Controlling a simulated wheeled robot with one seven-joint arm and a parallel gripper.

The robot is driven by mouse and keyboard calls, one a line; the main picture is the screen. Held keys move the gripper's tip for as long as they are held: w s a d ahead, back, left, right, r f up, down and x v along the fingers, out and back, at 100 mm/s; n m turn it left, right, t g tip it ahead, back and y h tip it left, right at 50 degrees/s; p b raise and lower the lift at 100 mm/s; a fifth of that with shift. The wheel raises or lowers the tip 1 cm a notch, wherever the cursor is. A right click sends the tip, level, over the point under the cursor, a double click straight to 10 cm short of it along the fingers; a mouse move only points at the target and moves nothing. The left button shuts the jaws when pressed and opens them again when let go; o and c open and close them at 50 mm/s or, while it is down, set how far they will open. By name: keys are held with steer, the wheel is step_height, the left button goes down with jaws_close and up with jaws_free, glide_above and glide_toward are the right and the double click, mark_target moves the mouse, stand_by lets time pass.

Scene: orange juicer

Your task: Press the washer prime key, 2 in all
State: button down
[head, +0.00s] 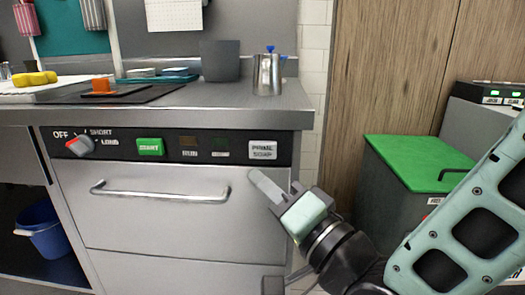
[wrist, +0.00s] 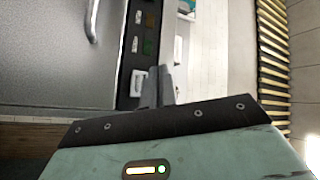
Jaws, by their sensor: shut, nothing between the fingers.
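The washer's prime key (head: 262,150) is a pale square labelled PRIME SOAP at the right end of the dark control strip. It also shows in the wrist view (wrist: 137,82), a pale key partly covered by my fingers. My gripper (head: 254,174) is shut and empty, its fingertips just below the key in the head view. In the wrist view my fingertips (wrist: 159,72) lie beside the key, overlapping its edge. I cannot tell whether they touch the washer front. The washer door (head: 160,225) is closed.
The strip also holds a red-marked dial (head: 80,146), a green START key (head: 150,147) and two small dark indicators. A door handle (head: 160,192) sticks out below. A metal pitcher (head: 267,75) stands on the counter above. A green-lidded bin (head: 415,160) stands right.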

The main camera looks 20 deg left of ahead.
mark_target(255, 149)
steer(key=shift+w+a+p, duration=0.1)
steer(key=shift+w+a, duration=0.2)
steer(key=shift+w, duration=0.9)
steer(key=shift+w+a+p, duration=0.15)
steer(key=shift+w+a, duration=0.1)
steer(key=shift+w, duration=1)
steer(key=shift+w+a+p, duration=0.1)
steer(key=shift+w+a, duration=0.2)
steer(key=shift+w, duration=0.9)
steer(key=shift+w+a, duration=0.1)
steer(key=shift+w, duration=0.3)
steer(key=shift+w+a, duration=0.1)
steer(key=shift+w, duration=0.35)
steer(key=shift+s, duration=0.1)
steer(key=shift+s+d, duration=0.2)
steer(key=shift+s, duration=0.55)
steer(key=shift+s+b, duration=0.1)
steer(key=shift+b, duration=0.2)
steer(key=shift+s+d+b, duration=0.15)
steer(key=shift+s+d, duration=0.05)
steer(key=shift+s, duration=0.6)
steer(key=shift+s+d+b, duration=0.1)
steer(key=shift+s+d, duration=0.1)
steer(key=shift+s, duration=0.6)
steer(key=shift+s+d+b, duration=0.15)
steer(key=shift+s+d, duration=0.05)
steer(key=shift+s, duration=0.6)
